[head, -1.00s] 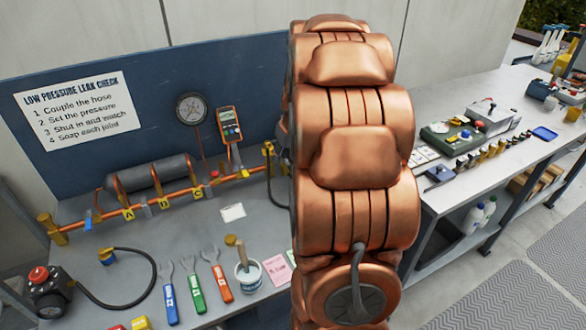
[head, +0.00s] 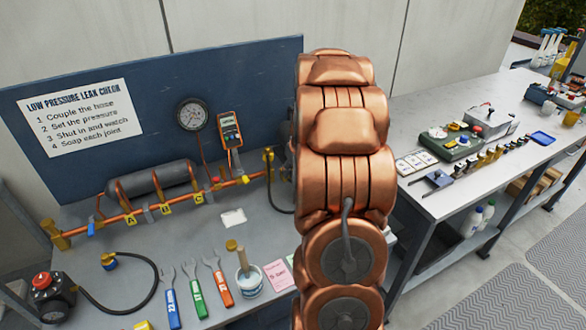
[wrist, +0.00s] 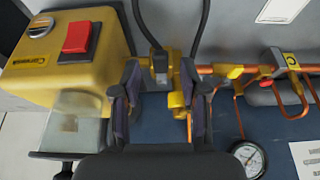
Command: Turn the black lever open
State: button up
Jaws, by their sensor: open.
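In the wrist view a brass valve fitting (wrist: 178,99) sits at the end of the copper pipe, between the two fingers of my gripper (wrist: 166,92). A short black piece (wrist: 160,67), which looks like the black lever, stands on the brass by the left finger. I cannot tell its exact angle. My gripper is open, its fingers on either side of the fitting, with no clear contact. In the head view my arm hides my gripper and the lever; a brass fitting (head: 268,155) shows at the pipe's right end.
A yellow machine with a red switch (wrist: 76,37) stands close left of my gripper in the wrist view. Black hoses (wrist: 204,25) rise past the fitting. A pressure gauge (head: 191,115), a meter (head: 229,129) and the copper pipe (head: 150,212) line the blue panel.

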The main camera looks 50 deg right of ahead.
jog(key=shift+w+f, duration=0.15)
jog(key=shift+f, duration=0.25)
jog(key=shift+c, duration=0.2)
grip_shut()
